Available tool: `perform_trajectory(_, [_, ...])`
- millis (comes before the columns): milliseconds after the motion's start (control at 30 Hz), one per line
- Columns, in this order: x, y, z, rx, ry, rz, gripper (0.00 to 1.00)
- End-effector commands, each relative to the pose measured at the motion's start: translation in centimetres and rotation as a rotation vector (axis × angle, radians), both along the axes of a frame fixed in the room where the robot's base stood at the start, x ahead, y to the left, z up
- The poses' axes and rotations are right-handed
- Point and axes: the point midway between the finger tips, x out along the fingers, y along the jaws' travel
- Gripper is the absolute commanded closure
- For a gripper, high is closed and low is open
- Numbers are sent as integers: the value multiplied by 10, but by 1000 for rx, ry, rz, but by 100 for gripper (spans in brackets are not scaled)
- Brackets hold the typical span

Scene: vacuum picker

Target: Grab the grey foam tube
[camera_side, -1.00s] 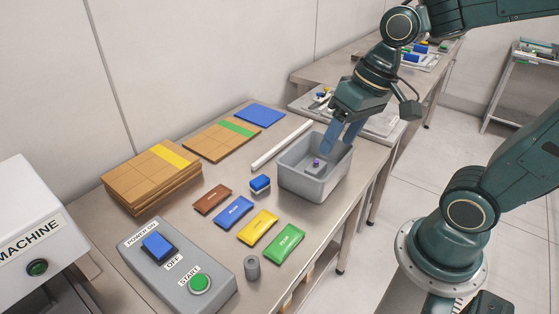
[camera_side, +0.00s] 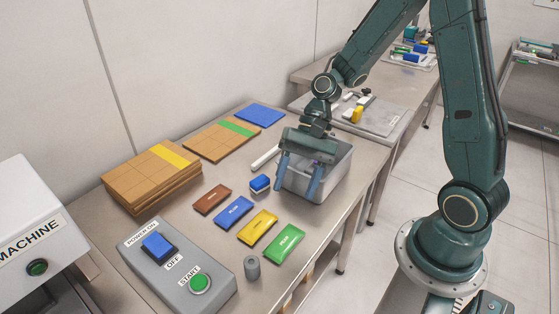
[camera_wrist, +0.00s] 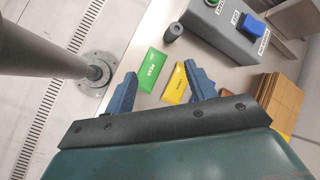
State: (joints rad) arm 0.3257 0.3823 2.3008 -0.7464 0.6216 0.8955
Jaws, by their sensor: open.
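The grey foam tube (camera_side: 252,268) is a short dark grey cylinder standing upright near the front edge of the table, between the green pack and the control box. It also shows in the wrist view (camera_wrist: 173,32), near the top, beyond the fingers. My gripper (camera_side: 295,192) is above and in front of the grey bin, with its two blue fingers spread apart and pointing down. Nothing is between them. In the wrist view my gripper (camera_wrist: 160,88) shows the fingers wide apart, with the green and yellow packs visible past them. The gripper is well apart from the tube.
A green pack (camera_side: 285,244), yellow pack (camera_side: 257,228), blue pack (camera_side: 233,212) and brown pack (camera_side: 212,199) lie in a row. The control box (camera_side: 180,268) stands left of the tube. A blue-topped block (camera_side: 259,184) and grey bin (camera_side: 333,185) are near the gripper.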

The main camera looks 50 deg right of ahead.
Motion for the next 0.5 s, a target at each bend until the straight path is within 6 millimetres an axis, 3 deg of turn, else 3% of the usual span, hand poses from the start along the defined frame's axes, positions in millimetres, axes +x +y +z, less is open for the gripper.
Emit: perform_trajectory(500, [13,12,-62,322,377,-320,45])
